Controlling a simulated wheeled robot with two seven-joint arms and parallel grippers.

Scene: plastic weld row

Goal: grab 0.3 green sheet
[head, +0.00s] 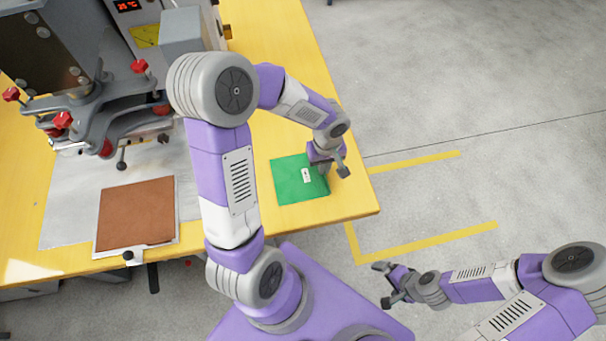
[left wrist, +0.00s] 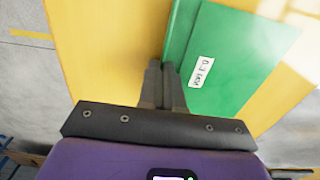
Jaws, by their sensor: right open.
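The green sheet (head: 290,182) lies at the right end of the yellow table, with a small white label on it. In the left wrist view the green sheet (left wrist: 245,60) shows a label that starts with 0.3, and a crease runs along its left edge. My left gripper (head: 331,172) is at the sheet's right edge. In the left wrist view its fingers (left wrist: 167,68) are close together on that edge, and the sheet's edge runs in between them. My right gripper (head: 383,285) is open and empty, off the table over the grey floor.
A brown sheet (head: 137,212) lies on a pale plate at the left of the yellow table (head: 337,195). A grey machine with red knobs (head: 110,105) stands behind it. Yellow floor lines (head: 428,243) mark the floor at the right, which is clear.

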